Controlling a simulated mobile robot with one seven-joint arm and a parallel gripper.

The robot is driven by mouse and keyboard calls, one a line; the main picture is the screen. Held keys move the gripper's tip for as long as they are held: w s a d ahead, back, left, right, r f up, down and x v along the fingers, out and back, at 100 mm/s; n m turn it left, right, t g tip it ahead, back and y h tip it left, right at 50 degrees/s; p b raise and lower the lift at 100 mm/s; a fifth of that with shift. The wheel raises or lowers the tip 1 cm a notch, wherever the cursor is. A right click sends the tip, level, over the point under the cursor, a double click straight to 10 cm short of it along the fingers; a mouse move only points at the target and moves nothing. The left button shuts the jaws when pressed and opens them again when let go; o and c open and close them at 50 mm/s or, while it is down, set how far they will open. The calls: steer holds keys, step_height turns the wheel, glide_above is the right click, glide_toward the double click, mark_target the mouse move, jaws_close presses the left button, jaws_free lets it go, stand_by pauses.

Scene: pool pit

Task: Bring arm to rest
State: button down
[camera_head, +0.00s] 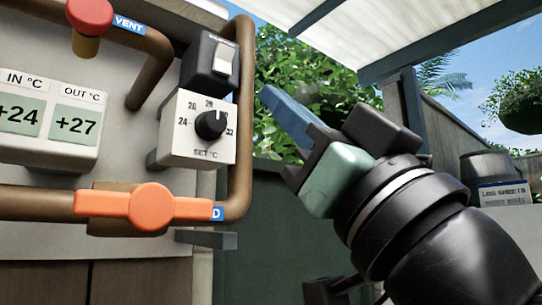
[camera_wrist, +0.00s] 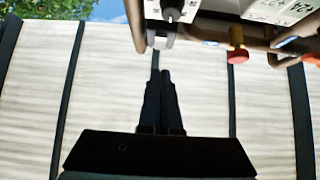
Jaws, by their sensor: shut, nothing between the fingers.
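My gripper (camera_head: 270,96) is in the middle of the head view, to the right of the panel, with its blue fingers pointing up and left. In the wrist view my gripper (camera_wrist: 160,74) shows as two dark fingers side by side, shut and empty. In the head view open air shows between the fingertips and the pipe at the panel's right edge. My arm comes in from the lower right.
The panel carries a dial (camera_head: 210,124), a rocker switch (camera_head: 222,62), a temperature display (camera_head: 48,121), an orange valve handle (camera_head: 150,207) and a red knob (camera_head: 90,14). A copper pipe (camera_head: 245,120) runs beside them. A LOG SHEETS box (camera_head: 503,194) stands at right.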

steer(key=s+a+f+m+t+h, duration=0.2)
steer(key=f+m+t+h, duration=0.3)
steer(key=f+h, duration=0.7)
steer(key=s+m+h, duration=0.1)
steer(key=m+h, duration=0.1)
steer(key=h, duration=0.2)
steer(key=shift+f, duration=0.4)
